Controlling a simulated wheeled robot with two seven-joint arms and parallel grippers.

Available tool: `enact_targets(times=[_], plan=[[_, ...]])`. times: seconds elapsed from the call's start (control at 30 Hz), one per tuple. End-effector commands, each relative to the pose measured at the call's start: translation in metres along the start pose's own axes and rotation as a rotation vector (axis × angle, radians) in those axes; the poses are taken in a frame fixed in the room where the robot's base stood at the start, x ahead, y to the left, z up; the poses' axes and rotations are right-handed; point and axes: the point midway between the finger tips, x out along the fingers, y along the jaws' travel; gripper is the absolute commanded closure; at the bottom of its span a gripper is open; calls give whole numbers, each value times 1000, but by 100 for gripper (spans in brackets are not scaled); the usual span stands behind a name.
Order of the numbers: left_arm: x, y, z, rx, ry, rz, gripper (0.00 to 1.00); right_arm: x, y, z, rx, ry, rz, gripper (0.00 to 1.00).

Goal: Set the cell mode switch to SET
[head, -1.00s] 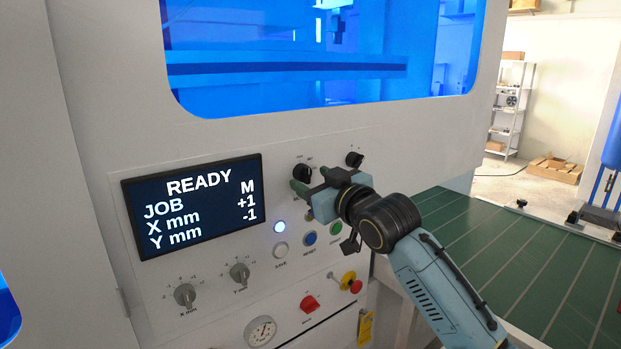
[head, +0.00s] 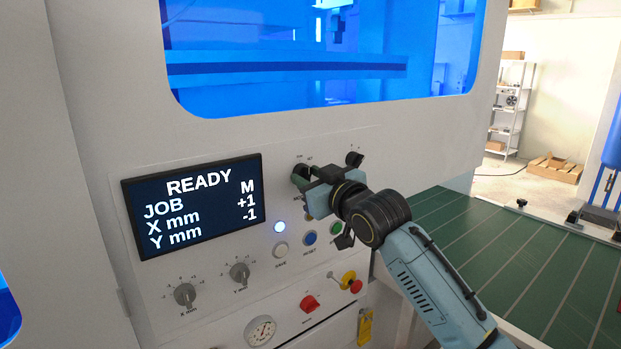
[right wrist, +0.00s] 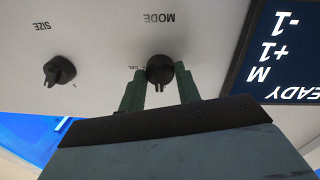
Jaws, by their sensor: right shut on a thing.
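The mode switch (head: 299,171) is a black knob on the white panel, right of the display, with small position labels above it. In the right wrist view it shows upside down as a black knob (right wrist: 160,71) under the word MODE, with CAL beside it. My right gripper (head: 303,182) is at the knob, its green fingers on either side of it and shut on it; the fingers show in the right wrist view (right wrist: 160,92). The fingers partly hide the knob in the head view, and I cannot tell which position it points to. My left gripper is not in view.
A second black knob, SIZE (right wrist: 59,70), is close by, up and right in the head view (head: 354,159). The display (head: 192,205) reads READY, JOB M, X mm +1, Y mm -1. Push buttons (head: 309,238) and a red switch (head: 309,303) sit below. A green conveyor (head: 500,250) lies right.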

Motion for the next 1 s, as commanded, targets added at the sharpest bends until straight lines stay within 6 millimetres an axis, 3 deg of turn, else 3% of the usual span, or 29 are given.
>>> enact_targets(times=[0.37,0.7,1.0], plan=[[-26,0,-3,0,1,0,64,0,0,-3,135,-14,-3,90],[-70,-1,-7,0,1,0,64,0,0,-4,417,-34,-6,90],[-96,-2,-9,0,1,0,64,0,0,-3,636,-48,-9,90]])
